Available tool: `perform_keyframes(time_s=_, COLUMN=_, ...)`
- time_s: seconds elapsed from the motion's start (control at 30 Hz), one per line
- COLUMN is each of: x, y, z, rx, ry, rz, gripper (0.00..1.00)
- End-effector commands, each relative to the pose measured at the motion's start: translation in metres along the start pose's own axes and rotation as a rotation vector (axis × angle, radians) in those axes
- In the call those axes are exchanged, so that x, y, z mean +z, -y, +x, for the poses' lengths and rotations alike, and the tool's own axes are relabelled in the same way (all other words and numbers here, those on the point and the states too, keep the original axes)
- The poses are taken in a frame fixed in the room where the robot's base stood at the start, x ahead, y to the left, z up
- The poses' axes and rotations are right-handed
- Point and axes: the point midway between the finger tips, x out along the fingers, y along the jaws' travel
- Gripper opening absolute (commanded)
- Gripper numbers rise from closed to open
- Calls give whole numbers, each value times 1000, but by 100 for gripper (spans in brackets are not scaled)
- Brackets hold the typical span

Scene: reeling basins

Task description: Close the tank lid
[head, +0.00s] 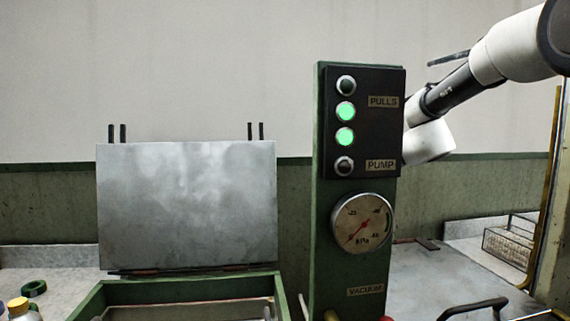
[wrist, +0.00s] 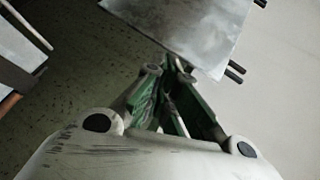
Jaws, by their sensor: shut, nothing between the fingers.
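The tank lid (head: 187,205) is a flat grey metal panel. It stands upright, open, at the back edge of the green-rimmed tank (head: 88,302) in the head view. Two pairs of short dark pegs stick up from its top edge. In the wrist view, a grey panel with dark pegs, which looks like the lid (wrist: 195,28), lies just beyond my gripper (wrist: 170,68). The green fingers are shut and empty, their tips close to the panel; I cannot tell whether they touch it. In the head view the fingers are hidden behind the control post.
The green control post (head: 325,220) with lit buttons and a round gauge (head: 362,222) stands right of the tank. A wire basket (head: 508,242) sits on the right counter. A green ring (head: 33,289) and a corked bottle (head: 18,306) are at left.

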Motion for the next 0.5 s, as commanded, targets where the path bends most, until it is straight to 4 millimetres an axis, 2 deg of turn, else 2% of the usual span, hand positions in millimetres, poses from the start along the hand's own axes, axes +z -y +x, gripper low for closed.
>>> perform_keyframes(time_s=0.03, x=-19, y=13, z=26, rx=-68, ry=3, rz=44, gripper=0)
perform_keyframes(time_s=0.1, x=-42, y=32, z=52, rx=-160, ry=0, rz=96, gripper=0)
perform_keyframes(time_s=0.2, x=-65, y=50, z=78, rx=-256, ry=-6, rz=151, gripper=0)
perform_keyframes(time_s=0.33, x=-80, y=61, z=95, rx=-319, ry=-11, rz=187, gripper=0)
perform_keyframes(time_s=0.5, x=-83, y=68, z=111, rx=-332, ry=-11, rz=194, gripper=0)
